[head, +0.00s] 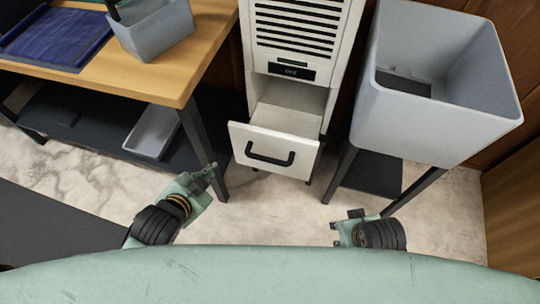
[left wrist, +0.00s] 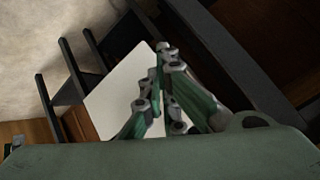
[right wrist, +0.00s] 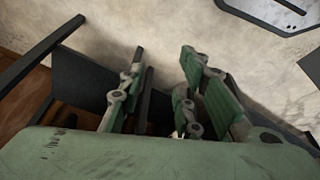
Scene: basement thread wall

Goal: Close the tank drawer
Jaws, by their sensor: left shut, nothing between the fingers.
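The tank drawer (head: 274,150) is pulled out of the lower part of a white cabinet, and its open top shows. Its white front has a black handle (head: 270,154). My left gripper (head: 210,172) is left of the drawer front and a little lower in the head view, shut and empty. In the left wrist view its closed fingers (left wrist: 160,75) overlap a pale flat panel (left wrist: 105,100), which looks like the drawer front; I cannot tell whether they touch. My right gripper (head: 338,228) is below and right of the drawer, open and empty; its fingers (right wrist: 163,80) are apart.
The cabinet's vented upper part (head: 295,30) stands above the drawer. A grey sink-like tub (head: 430,125) on dark legs stands to the right. A wooden-topped table (head: 150,80) with a grey bin (head: 153,35) stands to the left. Bare floor (head: 275,215) lies before the drawer.

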